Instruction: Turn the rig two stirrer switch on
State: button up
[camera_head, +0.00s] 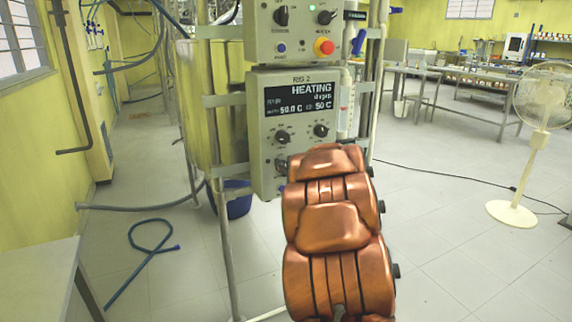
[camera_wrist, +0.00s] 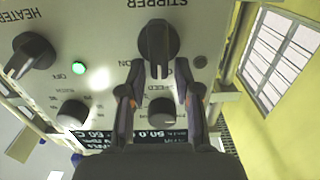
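The rig two control box (camera_head: 268,160) hangs on the frame in the head view, under a "RIG 2" label. The wrist view shows its panel upside down. The stirrer switch (camera_wrist: 158,42) is a black knob beside "STIRRER" lettering, its grip bar about upright in the picture. It also shows partly in the head view (camera_head: 281,165), at the edge of my arm. My gripper (camera_wrist: 158,78) is open, its fingers spread on either side of the knob's near end; contact cannot be told. In the head view my gripper is hidden behind my copper arm.
The heater knob (camera_wrist: 33,54), a lit green lamp (camera_wrist: 78,68), and the speed knob (camera_wrist: 163,108) are close by. The display (camera_head: 298,97) reads HEATING. Another box with a red button (camera_head: 324,47) is above. A white fan (camera_head: 540,110) stands right on open floor.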

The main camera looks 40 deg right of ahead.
grip_shut()
jog(key=shift+r+p, duration=0.15)
jog(key=shift+p, duration=0.25)
jog(key=p, duration=0.1)
jog(key=m+p, duration=0.1)
jog(key=shift+s+d+r+m+p, duration=0.1)
jog(key=shift+d+r+m+p, duration=0.1)
jog(key=shift+r+m+p, duration=0.15)
jog(key=m+p, duration=0.2)
jog(key=p, duration=0.2)
jog(key=shift+d, duration=0.2)
jog(key=m+p, duration=0.2)
jog(key=p, duration=0.1)
jog(key=m+p, duration=0.1)
jog(key=m, duration=0.1)
jog(key=shift+s+d+f, duration=0.15)
jog(key=shift+d+f, duration=0.2)
jog(key=shift+s+d+f+m+p, duration=0.1)
jog(key=shift+f+m+p, duration=0.1)
jog(key=shift+m+p, duration=0.45)
jog(key=shift+w+d+f+m+p, duration=0.15)
jog(key=shift+m+p, duration=0.35)
jog(key=shift+m, duration=0.3)
jog(key=shift+s+d+f+m+p, duration=0.1)
jog(key=shift+s+f+m+p, duration=0.1)
jog(key=shift+m+p, duration=0.45)
jog(key=shift+a, duration=0.1)
